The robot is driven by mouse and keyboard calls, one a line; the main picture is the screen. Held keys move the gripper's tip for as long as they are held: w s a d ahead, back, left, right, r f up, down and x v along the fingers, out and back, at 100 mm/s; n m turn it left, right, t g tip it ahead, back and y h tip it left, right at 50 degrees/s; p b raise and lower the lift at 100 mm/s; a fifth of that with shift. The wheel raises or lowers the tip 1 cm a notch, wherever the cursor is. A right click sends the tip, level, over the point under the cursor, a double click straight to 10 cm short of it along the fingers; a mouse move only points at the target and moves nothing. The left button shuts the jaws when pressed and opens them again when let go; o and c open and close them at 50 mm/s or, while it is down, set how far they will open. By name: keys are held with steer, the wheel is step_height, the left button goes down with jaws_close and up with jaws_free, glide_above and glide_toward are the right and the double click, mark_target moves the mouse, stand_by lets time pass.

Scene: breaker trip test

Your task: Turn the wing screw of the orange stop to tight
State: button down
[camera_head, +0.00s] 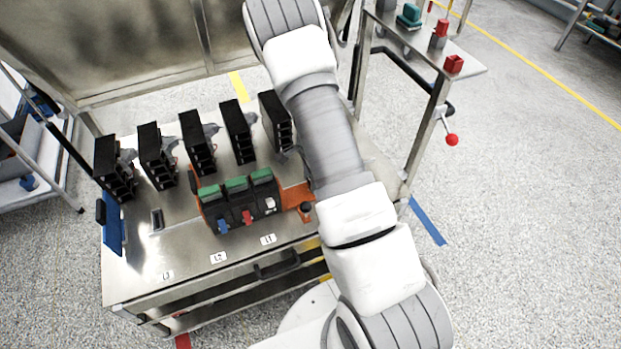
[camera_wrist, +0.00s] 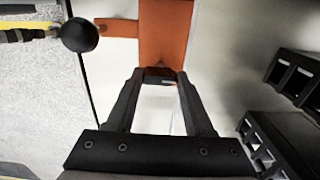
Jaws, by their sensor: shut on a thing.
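The orange stop (camera_head: 297,193) sits on the metal cart top, at the right end of the breaker block; part of it is hidden behind my arm. In the wrist view the orange stop (camera_wrist: 165,30) is a flat plate running up from between my fingertips. My gripper (camera_wrist: 159,76) has its two fingers at the plate's lower edge, closed on a small dark piece, the wing screw (camera_wrist: 160,75), of which little shows. I cannot tell the screw's angle. A black ball knob (camera_wrist: 78,35) stands by an orange tab to the left. The head view hides my gripper behind the arm.
The breaker block (camera_head: 240,205) has green tops and blue, red and white levers. Several black modules (camera_head: 197,142) stand in a row behind it, and dark modules also show at right in the wrist view (camera_wrist: 285,140). The cart's front strip (camera_head: 190,265) is mostly bare.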

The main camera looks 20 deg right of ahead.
steer(key=shift+c, duration=1.4)
jaws_free()
step_height(320, 180, up, 18)
steer(key=p, duration=0.4)
steer(key=shift+f, duration=0.25)
steer(key=s+a+r+n+t+y+p, duration=0.15)
steer(key=s+a+r+n, duration=0.25)
steer(key=r, duration=0.7)
steer(key=s+a+r+n+t+p, duration=0.1)
steer(key=s+a+r+n+p, duration=0.3)
steer(key=r, duration=0.8)
steer(key=s+a+r+n+t+h+p, duration=0.1)
steer(key=s+r+n+t+p, duration=0.1)
steer(key=s+r+n, duration=0.8)
steer(key=s+r+t, duration=0.1)
steer(key=s, duration=0.3)
steer(key=shift+s+a+r+p, duration=0.2)
steer(key=shift+s+a+p, duration=0.2)
